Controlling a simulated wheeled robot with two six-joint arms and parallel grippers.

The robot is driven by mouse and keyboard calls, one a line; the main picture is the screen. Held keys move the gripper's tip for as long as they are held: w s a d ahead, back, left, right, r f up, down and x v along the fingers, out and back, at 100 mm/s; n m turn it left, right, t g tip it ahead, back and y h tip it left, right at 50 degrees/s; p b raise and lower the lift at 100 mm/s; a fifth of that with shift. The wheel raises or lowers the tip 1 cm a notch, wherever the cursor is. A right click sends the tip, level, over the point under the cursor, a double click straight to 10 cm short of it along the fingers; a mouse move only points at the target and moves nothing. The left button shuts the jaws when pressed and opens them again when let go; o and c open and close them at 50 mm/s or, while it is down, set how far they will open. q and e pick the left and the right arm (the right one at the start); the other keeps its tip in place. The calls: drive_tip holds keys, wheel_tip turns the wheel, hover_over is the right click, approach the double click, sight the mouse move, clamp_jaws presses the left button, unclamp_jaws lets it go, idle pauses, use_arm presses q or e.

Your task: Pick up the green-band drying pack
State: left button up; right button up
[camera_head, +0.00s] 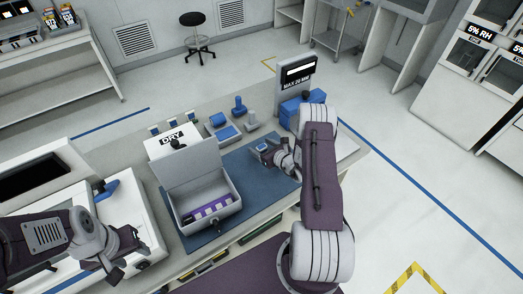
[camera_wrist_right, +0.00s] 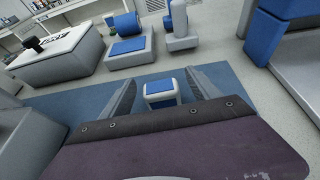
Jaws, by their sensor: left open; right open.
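I cannot make out a green band on anything in view. Several small packs (camera_head: 169,125) stand in a row behind a white box marked DRY (camera_head: 160,148); their band colours are too small to tell. A small white block with a blue top (camera_wrist_right: 160,95) lies on the blue mat (camera_head: 245,168). My right gripper (camera_head: 268,150) is open over the mat, with that block between its fingers in the right wrist view; whether they touch it is unclear. My left gripper (camera_head: 124,257) is open and empty at the lower left, near the bench's front edge.
An open grey case (camera_head: 205,187) holding a purple strip (camera_head: 208,209) stands on the mat. Blue-topped grey fixtures (camera_head: 225,130) stand behind it. A display post marked MAX (camera_head: 297,75) and blue blocks (camera_head: 292,108) are at the bench's far end. The mat's middle is clear.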

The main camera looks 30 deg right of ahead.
sight(262, 146)
drive_tip(key=shift+s, duration=0.1)
drive_tip(key=c, duration=1.4)
drive_tip(key=shift+r, duration=0.55)
wheel_tip(262, 146, up, 3)
drive_tip(key=shift+f+b, duration=0.1)
drive_tip(key=shift+b, duration=0.3)
drive_tip(key=v, duration=0.4)
drive_tip(key=d+r+b+v, duration=0.1)
drive_tip(key=v, duration=0.4)
drive_tip(key=w+r+v, duration=0.1)
drive_tip(key=v, duration=0.3)
drive_tip(key=shift+s+d+r, duration=0.1)
drive_tip(key=shift+s+d, duration=0.1)
drive_tip(key=shift+d, duration=0.15)
